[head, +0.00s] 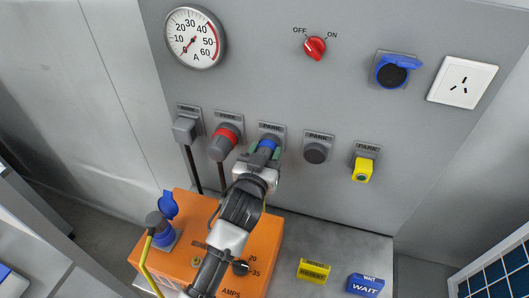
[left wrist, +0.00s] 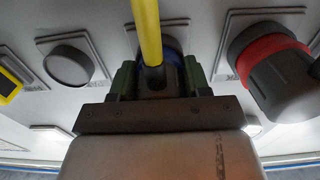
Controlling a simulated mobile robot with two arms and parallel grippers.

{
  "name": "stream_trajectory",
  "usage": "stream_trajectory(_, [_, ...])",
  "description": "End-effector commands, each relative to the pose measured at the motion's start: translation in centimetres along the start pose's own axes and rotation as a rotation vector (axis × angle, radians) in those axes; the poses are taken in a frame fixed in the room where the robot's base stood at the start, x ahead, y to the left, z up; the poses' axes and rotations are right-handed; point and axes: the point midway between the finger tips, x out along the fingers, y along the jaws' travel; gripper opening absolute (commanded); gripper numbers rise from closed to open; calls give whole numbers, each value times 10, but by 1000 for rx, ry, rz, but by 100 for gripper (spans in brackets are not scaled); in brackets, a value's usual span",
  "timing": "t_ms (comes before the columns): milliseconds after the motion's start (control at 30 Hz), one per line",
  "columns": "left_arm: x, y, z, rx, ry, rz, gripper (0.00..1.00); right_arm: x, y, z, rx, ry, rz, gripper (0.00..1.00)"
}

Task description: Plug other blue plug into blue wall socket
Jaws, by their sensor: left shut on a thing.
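The blue plug (head: 269,141) sits at the middle parking holder on the grey panel. My left gripper (head: 263,153) is shut around it, with one green finger on each side. In the left wrist view, the gripper (left wrist: 158,78) holds the plug's dark body, and a yellow cable (left wrist: 146,30) runs from it. Whether the plug touches the holder is hidden. The blue wall socket (head: 392,75) is at the upper right of the panel, its blue lid raised and its round face dark. Another blue plug (head: 156,222) is in the orange box's blue socket. My right gripper is not in view.
Left of the held plug are a red plug (head: 222,145) and a grey plug (head: 185,130). To its right are a dark round holder (head: 316,153) and a yellow piece (head: 362,170). The orange box (head: 262,235) stands below. Yellow (head: 313,271) and blue (head: 365,285) blocks lie right of it.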

Motion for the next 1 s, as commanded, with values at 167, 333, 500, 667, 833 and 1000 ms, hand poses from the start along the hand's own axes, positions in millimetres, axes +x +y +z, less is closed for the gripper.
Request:
stream_trajectory(167, [-4, 0, -1, -1, 1, 0, 9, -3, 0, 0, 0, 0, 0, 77])
stream_trajectory(333, [-11, 0, -2, -1, 2, 0, 9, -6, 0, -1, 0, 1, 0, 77])
stream_trajectory(500, [-18, 0, -2, -1, 2, 0, 9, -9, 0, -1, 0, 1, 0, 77])
stream_trajectory(667, [-24, 0, -2, 0, 2, 0, 9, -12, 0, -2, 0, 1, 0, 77])
stream_trajectory(833, [-31, 0, -1, 0, 0, 0, 9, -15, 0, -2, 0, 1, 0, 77])
stream_trajectory(1000, [-38, 0, -1, 0, 1, 0, 9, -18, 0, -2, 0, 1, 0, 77])
